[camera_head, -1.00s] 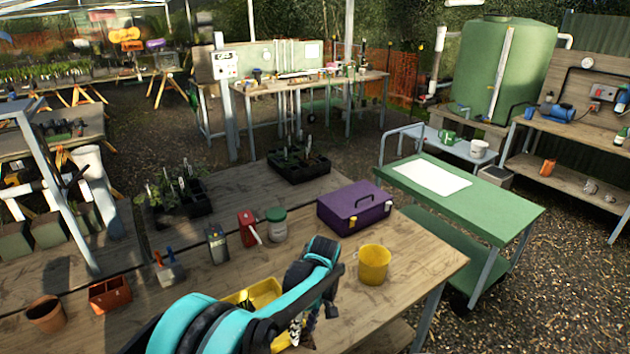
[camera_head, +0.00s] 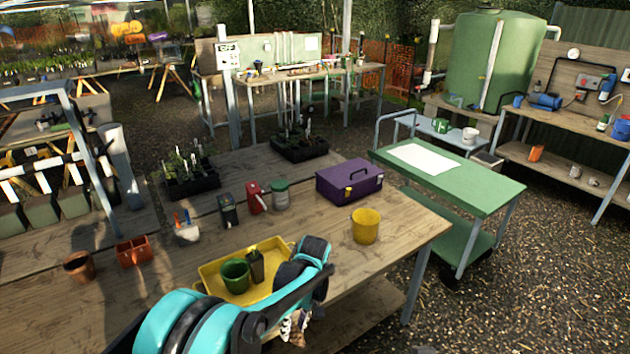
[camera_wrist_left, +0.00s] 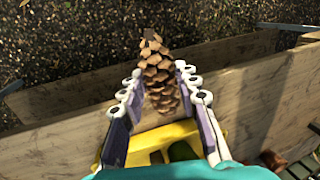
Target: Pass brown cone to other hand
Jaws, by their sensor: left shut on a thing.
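The brown cone (camera_wrist_left: 160,78) is a scaly pine cone, seen best in the left wrist view. It sits upright in that picture between the two fingers of my left gripper (camera_wrist_left: 158,88), which is shut on it. In the head view my left gripper (camera_head: 296,328) is low in the middle, by the near edge of the wooden table (camera_head: 385,275). The cone is mostly hidden there by my arm. My right gripper is not in view.
A yellow tray (camera_head: 212,281) with a green pot (camera_head: 235,275) and a dark pot lies behind my left arm. A yellow bucket (camera_head: 366,226) and a purple toolbox (camera_head: 349,181) stand to the right. A green cart (camera_head: 480,190) stands beyond the table.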

